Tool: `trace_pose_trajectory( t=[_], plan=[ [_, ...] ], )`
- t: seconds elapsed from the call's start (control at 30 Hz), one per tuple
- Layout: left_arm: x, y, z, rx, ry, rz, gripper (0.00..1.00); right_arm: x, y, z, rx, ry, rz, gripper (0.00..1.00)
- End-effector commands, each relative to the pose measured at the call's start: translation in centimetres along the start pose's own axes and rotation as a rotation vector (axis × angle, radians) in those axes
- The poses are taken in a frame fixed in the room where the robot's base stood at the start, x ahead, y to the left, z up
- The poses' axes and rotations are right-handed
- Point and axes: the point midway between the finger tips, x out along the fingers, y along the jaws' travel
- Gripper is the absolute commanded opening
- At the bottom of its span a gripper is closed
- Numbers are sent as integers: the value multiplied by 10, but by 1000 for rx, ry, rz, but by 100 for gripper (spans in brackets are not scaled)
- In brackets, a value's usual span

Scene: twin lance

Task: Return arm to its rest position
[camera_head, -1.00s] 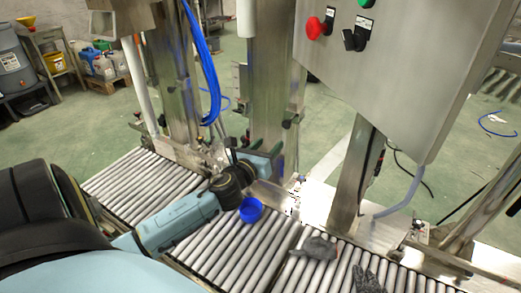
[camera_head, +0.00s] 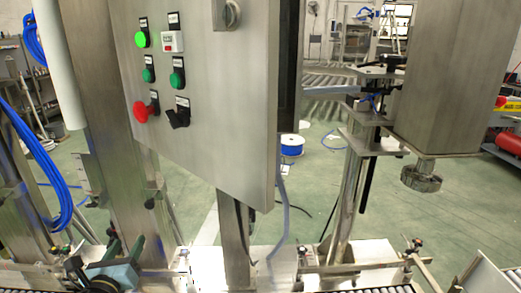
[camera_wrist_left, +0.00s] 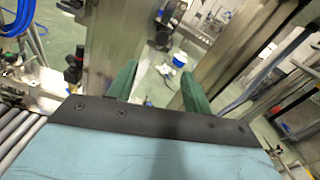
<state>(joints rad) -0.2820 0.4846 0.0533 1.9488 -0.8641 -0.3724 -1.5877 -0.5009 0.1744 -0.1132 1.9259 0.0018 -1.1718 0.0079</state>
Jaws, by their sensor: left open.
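My left gripper (camera_head: 126,247) shows at the bottom left of the head view, with only its teal wrist part and dark green fingers in the picture. In the left wrist view, its two green fingers (camera_wrist_left: 157,88) stand apart with nothing between them. The gripper is raised in front of the steel posts, and no object is in its grasp. Most of the left arm is below the head view. My right arm and right gripper are not in view.
A steel control box (camera_head: 205,90) with green buttons and a red knob hangs over the line. Steel posts (camera_head: 108,130) stand beside it. Rollers (camera_wrist_left: 15,135) show at the left wrist view's left edge. A blue and white spool (camera_head: 292,145) lies on the open green floor behind.

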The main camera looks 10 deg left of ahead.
Motion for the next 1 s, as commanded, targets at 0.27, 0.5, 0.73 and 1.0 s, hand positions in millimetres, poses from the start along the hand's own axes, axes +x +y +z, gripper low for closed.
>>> trace_pose_trajectory(
  t=[0.27,0.5,0.73,1.0],
  plan=[
    [-42,20,-89,-712,182,293,50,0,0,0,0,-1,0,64],
    [-134,13,-205,-1526,292,869,50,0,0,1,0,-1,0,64],
    [-234,-25,-276,-1984,223,1503,50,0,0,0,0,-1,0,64],
    [-272,-32,-290,-2031,178,1701,50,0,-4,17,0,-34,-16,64]
  ],
)
